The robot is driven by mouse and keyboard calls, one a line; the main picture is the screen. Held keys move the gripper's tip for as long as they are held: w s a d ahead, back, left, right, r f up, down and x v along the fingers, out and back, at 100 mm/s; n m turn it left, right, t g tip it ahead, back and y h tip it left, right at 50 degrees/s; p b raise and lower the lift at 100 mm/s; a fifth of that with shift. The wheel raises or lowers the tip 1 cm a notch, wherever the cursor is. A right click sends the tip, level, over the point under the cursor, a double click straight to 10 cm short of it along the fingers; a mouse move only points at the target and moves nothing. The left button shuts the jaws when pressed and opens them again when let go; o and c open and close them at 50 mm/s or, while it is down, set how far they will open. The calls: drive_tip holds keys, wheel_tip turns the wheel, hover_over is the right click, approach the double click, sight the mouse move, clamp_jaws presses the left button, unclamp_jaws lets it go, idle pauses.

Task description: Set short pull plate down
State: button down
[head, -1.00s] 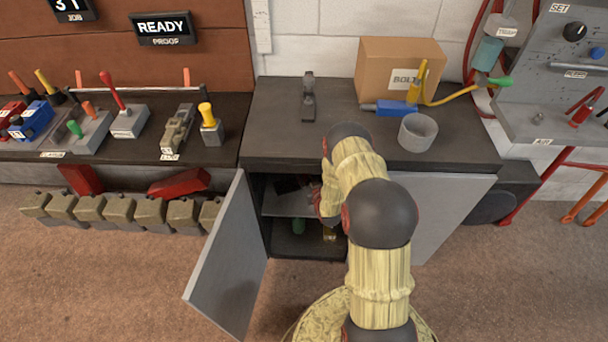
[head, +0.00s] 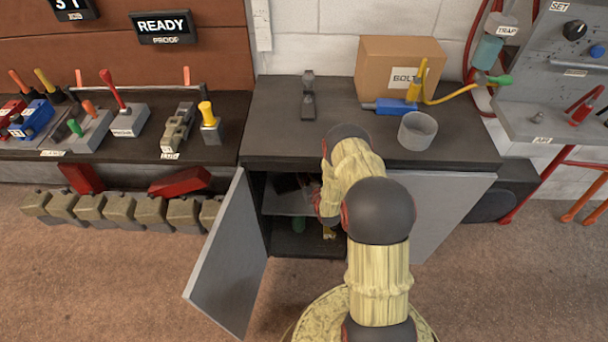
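My arm reaches into the open cabinet (head: 300,160) below the dark worktop. My gripper is hidden inside, behind my own arm, so its fingers cannot be made out. No plate can be clearly identified in the head view. Inside the cabinet there is a grey shelf (head: 287,203) with a dark object (head: 287,184) on it.
The cabinet's left door (head: 228,260) stands open toward me; the right door (head: 440,205) is behind my arm. On the worktop are a cardboard box (head: 385,72), a grey cup (head: 417,131), a blue-and-yellow tool (head: 392,106) and a dark upright tool (head: 308,98).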

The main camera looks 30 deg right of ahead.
drive_tip(key=shift+s+a+f, duration=0.15)
drive_tip(key=shift+s+f, duration=0.1)
drive_tip(key=shift+f, duration=0.35)
drive_tip(key=c, duration=1.5)
unclamp_jaws()
drive_tip(key=shift+s+f, duration=0.1)
drive_tip(key=shift+s+a+f, duration=0.1)
drive_tip(key=shift+f, duration=0.05)
drive_tip(key=shift+s, duration=0.35)
drive_tip(key=v, duration=0.3)
drive_tip(key=r+v, duration=0.1)
drive_tip(key=v, duration=0.3)
drive_tip(key=r+v, duration=0.1)
drive_tip(key=v, duration=0.2)
drive_tip(key=shift+s+r, duration=0.1)
